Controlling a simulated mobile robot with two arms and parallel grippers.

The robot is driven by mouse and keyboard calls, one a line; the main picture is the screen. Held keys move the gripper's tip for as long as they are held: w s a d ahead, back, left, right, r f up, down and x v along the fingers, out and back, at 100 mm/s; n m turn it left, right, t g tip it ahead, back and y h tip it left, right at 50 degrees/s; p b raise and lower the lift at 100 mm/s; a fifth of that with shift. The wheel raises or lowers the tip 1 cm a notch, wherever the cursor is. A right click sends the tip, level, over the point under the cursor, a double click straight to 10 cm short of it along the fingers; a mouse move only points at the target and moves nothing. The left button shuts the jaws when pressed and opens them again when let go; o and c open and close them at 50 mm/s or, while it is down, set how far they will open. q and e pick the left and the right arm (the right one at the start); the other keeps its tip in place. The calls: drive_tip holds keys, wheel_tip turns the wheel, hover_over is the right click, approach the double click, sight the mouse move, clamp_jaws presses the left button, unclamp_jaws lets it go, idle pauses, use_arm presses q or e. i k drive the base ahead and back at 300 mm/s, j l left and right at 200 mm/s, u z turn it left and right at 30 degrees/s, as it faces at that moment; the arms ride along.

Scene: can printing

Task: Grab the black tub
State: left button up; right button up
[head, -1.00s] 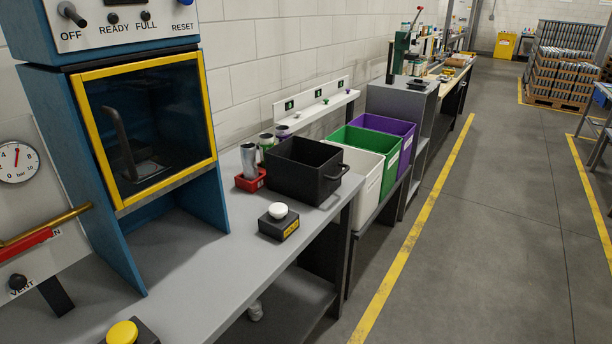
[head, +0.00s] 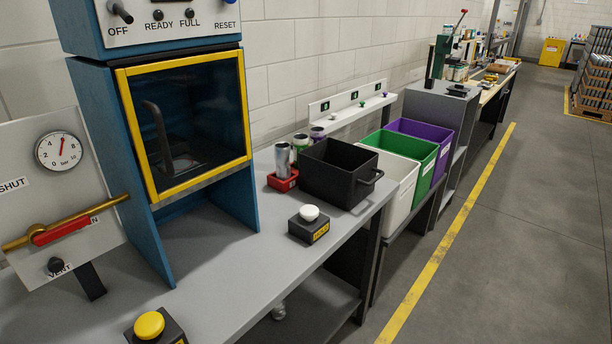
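The black tub (head: 334,178) stands upright on the grey workbench (head: 225,262), near its right end. It is open at the top, and a handle (head: 371,177) shows on its right side. The part of its inside that I can see looks empty. Neither of my grippers is in the head view.
White (head: 402,186), green (head: 424,164) and purple (head: 458,137) bins stand beyond. A blue machine (head: 103,160) stands left.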

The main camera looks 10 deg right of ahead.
sight(339, 173)
drive_tip(key=i+l+u, duration=0.2)
drive_tip(key=l+u, duration=0.15)
drive_tip(key=l, duration=0.25)
drive_tip(key=i+l+u, duration=0.2)
drive_tip(key=l, duration=0.15)
drive_tip(key=l+u, duration=0.2)
drive_tip(key=l, duration=0.15)
